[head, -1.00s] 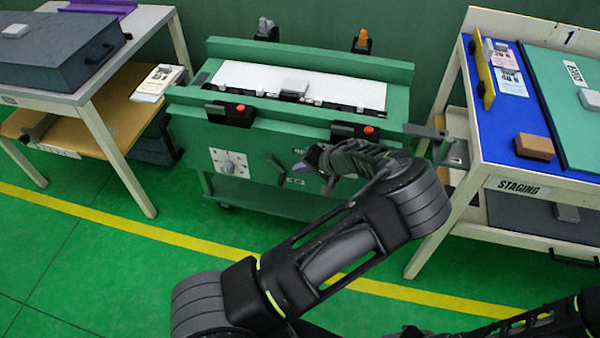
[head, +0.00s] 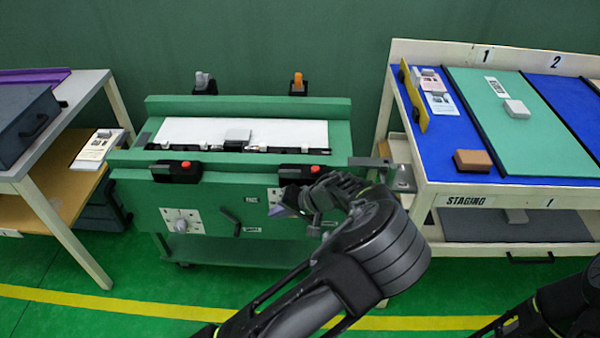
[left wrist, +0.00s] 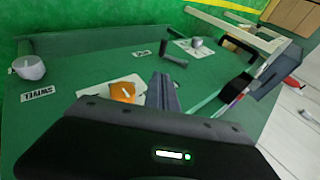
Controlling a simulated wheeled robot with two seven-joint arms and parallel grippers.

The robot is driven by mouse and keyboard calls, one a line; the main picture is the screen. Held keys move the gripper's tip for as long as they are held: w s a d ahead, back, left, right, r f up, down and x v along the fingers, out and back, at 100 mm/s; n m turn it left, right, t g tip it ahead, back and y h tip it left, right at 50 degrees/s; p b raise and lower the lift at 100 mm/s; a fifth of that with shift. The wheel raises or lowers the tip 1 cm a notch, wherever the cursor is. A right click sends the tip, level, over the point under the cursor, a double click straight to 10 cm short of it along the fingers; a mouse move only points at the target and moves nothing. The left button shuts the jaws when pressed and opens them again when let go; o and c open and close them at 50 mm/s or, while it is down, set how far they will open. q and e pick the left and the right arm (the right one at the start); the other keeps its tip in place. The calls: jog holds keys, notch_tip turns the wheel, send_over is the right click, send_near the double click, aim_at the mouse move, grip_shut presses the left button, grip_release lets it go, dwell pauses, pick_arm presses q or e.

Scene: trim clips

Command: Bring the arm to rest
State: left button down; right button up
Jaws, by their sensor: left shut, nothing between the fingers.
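My left arm (head: 375,245) reaches up from the bottom of the head view and bends at a dark grey joint. Its left gripper (head: 283,207) is small and partly hidden by the wrist, in front of the green machine's (head: 225,230) front panel. In the left wrist view the left gripper's fingers (left wrist: 163,92) are together with nothing between them, over the green panel. I cannot tell its exact gap from the panel. Part of my right arm (head: 545,315) shows at the lower right; its gripper is out of view.
The machine has a white top bed (head: 240,133) and black clamps with red buttons. The staging table (head: 480,188) stands at right, with a brown block (head: 473,160) and a green board (head: 525,130). A grey table (head: 75,95) holds a dark case (head: 22,125) at left.

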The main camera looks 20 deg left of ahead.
pick_arm(q)
jog(key=shift+f, duration=0.1)
jog(key=s+d+f+g+h+p, duration=0.35)
jog(key=s+f+h, duration=0.25)
jog(key=s+f, duration=1)
jog(key=s+d+r+t+h+p, duration=0.15)
jog(key=s+d+h, duration=0.25)
jog(key=s+d, duration=0.6)
jog(key=d+r+t+h+p, duration=0.2)
jog(key=d+r, duration=0.3)
jog(key=d, duration=0.4)
jog(key=shift+s+r+m+h, duration=0.15)
jog(key=shift+r+m+h, duration=0.15)
jog(key=shift+h, duration=0.2)
